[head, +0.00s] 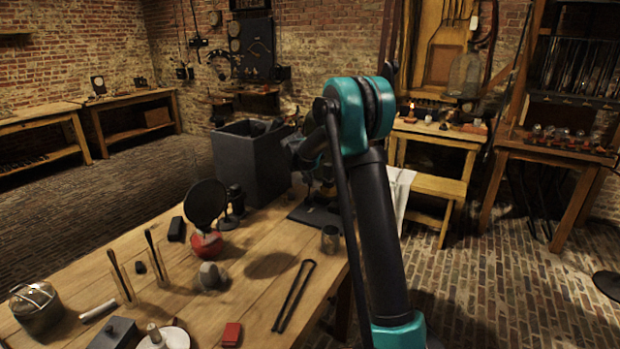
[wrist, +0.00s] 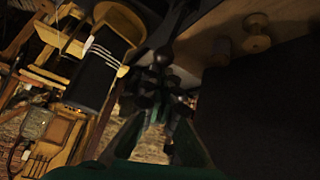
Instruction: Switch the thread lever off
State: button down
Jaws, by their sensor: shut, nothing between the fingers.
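My gripper (head: 318,180) is past the far part of the workbench, partly hidden behind my arm in the head view. It hangs over or near a dark flat base (head: 312,215) beside the grey bin. In the wrist view my gripper (wrist: 163,98) is dark and blurred, with its fingers together and nothing clear between them. I cannot pick out the thread lever for certain in either view. Small dark parts around the fingertips are too dim to tell apart.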

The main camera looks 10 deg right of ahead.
jog(key=s+a+t+h, duration=0.1)
jog(key=s, duration=0.1)
jog(key=s+a+t+h, duration=0.1)
jog(key=s+a+t, duration=0.1)
jog(key=shift+f, duration=0.15)
jog(key=shift+d, duration=0.1)
dwell(0.3)
jog(key=shift+w+d+f, duration=0.3)
jog(key=shift+w+d, duration=0.05)
jog(key=shift+w, duration=0.25)
jog(key=v, duration=1.2)
